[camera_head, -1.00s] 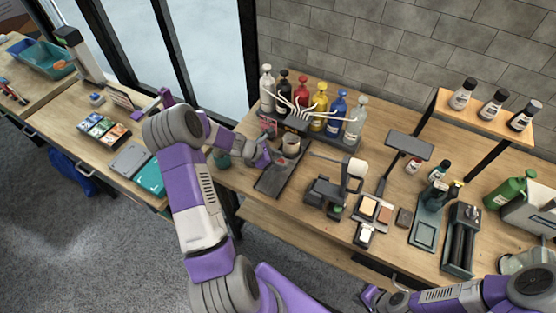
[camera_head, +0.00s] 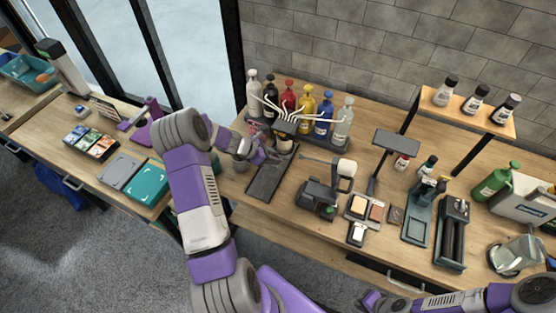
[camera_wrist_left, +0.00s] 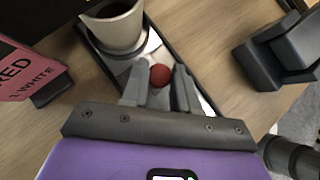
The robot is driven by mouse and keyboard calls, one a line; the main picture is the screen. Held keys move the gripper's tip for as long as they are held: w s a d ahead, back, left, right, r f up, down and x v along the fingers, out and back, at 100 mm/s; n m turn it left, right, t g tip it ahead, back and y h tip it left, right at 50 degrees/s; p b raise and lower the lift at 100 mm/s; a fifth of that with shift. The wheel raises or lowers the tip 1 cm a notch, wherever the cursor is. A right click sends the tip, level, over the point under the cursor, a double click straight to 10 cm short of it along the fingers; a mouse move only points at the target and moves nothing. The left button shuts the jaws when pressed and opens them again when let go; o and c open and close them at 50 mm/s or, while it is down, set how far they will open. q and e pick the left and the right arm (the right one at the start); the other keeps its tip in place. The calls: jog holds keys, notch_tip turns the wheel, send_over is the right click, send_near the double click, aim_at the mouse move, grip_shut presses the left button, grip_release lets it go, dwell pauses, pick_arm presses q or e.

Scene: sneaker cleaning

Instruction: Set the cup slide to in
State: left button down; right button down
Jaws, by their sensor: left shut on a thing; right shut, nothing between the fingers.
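The cup slide is a long dark track (camera_head: 268,182) on the workbench, running back toward the bottle rack. A pale cup (camera_head: 284,146) stands at its far end, partly under the nozzle tubes. In the left wrist view the cup (camera_wrist_left: 118,30) holds dark liquid and stands upright on the slide. A red knob (camera_wrist_left: 160,74) sits just in front of the cup. My left gripper (camera_wrist_left: 160,88) is shut on this knob; the head view shows the gripper (camera_head: 262,155) beside the cup. My right gripper (camera_head: 370,301) is shut and empty at the bottom edge.
Several coloured bottles (camera_head: 306,107) stand in a rack behind the cup, with white nozzle tubes (camera_head: 285,112) in front. A dark device (camera_head: 318,198) stands right of the track. The track's near half is clear.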

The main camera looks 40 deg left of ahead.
pick_arm(q)
jog(key=c, duration=0.9)
grip_release()
jog(key=shift+w+a, duration=0.1)
jog(key=shift+w, duration=0.2)
jog(key=shift+s, duration=0.1)
jog(key=shift+r, duration=0.1)
jog(key=v, duration=0.7)
jog(key=shift+s, duration=0.15)
jog(key=shift+a+r, duration=0.1)
